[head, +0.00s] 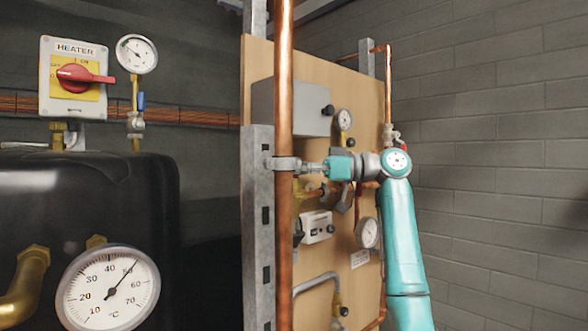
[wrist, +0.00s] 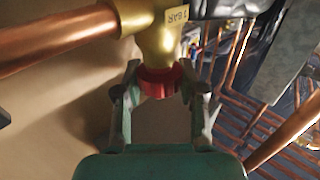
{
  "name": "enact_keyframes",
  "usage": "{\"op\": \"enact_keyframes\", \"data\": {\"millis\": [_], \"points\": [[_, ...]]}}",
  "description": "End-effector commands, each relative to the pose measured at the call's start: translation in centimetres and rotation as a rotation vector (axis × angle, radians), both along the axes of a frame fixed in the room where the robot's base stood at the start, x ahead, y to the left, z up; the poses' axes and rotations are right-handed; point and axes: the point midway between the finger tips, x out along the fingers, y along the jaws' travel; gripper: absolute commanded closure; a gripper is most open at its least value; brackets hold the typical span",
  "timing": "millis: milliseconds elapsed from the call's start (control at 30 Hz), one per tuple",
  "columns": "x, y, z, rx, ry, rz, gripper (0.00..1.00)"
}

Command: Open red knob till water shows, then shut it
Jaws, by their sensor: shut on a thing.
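In the head view my gripper (head: 310,167) reaches behind the copper riser toward the wooden panel. The knob is hidden there by the riser and the arm. No water shows in either view.
A vertical copper pipe (head: 284,220) and a grey metal post (head: 257,200) stand close to my gripper. The wooden panel (head: 368,100) carries gauges, a grey box (head: 290,108) and pipes. A black tank (head: 150,200) and a heater switch (head: 73,77) are at left.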

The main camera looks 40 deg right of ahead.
Motion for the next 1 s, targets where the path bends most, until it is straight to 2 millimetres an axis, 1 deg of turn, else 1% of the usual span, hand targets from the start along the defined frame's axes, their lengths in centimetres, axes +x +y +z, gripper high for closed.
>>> {"op": "enact_keyframes", "data": {"millis": [300,733,767,800,833,867,1000], "points": [[0.03,0.02,0.04,0.001,0.001,0.078,0.95],[0.04,0.05,0.0,0.0,0.0,0.084,0.95],[0.04,0.05,0.0,0.0,0.0,0.084,0.53],[0.04,0.05,0.0,0.0,0.0,0.084,0.43],[0.04,0.05,0.0,-0.001,0.001,0.084,0.36],[0.04,0.05,-0.01,-0.001,0.001,0.084,0.34],[0.03,0.04,-0.01,-0.001,0.001,0.084,0.34]]}}
